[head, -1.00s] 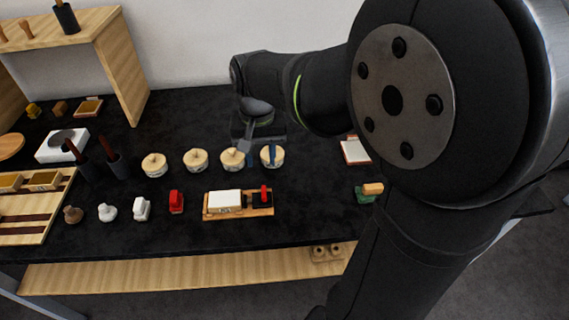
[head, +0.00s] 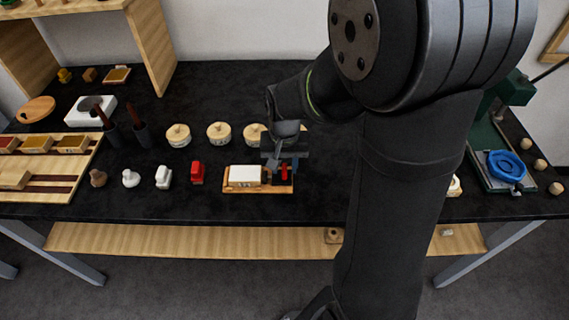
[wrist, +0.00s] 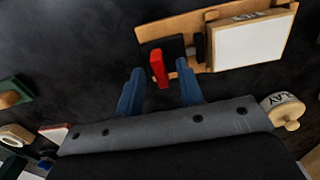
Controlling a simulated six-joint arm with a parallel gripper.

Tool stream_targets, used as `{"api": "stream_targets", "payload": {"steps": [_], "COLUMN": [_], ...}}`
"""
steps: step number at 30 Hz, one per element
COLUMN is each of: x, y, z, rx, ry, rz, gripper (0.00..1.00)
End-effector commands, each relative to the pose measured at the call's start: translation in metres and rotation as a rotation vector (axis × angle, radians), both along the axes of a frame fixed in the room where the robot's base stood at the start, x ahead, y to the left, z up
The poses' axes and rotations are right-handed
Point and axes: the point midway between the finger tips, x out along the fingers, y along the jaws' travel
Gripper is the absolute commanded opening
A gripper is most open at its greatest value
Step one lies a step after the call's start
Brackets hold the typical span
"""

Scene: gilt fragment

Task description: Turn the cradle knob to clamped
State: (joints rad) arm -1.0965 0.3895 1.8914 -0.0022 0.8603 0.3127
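The cradle (head: 231,188) is a wooden base holding a white block (head: 244,175), with a black part and a red knob (head: 284,173) at its right end. In the wrist view the cradle (wrist: 212,16) lies at the top, with the white block (wrist: 251,40) at right and the upright red knob (wrist: 159,68) at left. My gripper (wrist: 161,76) is open, its two blue fingers on either side of the knob in that view, with gaps showing. In the head view my gripper (head: 284,158) is right over the knob end. Whether it touches the knob cannot be told.
Lidded jars (head: 178,136) stand behind the cradle. A red stamp-like piece (head: 197,173) and white pieces stand to its left. A green device with a blue ring (head: 506,165) is at the right. The dark tabletop (head: 225,95) is clear at the back.

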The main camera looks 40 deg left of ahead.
Motion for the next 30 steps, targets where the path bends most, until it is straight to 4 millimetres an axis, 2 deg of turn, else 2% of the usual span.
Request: {"api": "stream_targets", "payload": {"steps": [1, 5, 17, 23, 30], "x": [0.0, 0.0, 0.0001, 0.0001, 0.0001], "y": [0.0, 0.0, 0.0, 0.0001, 0.0003], "z": [0.0001, 0.0002, 0.0003, 0.0001, 0.0001], "rx": [0.0, 0.0, 0.0, 0.0, -0.001], "ry": [0.0, 0.0, 0.0, 0.001, 0.002], "rz": [0.0, 0.0, 0.046, 0.16, 0.374], "gripper": [0.25, 0.0, 0.0, 0.0, 0.0]}}
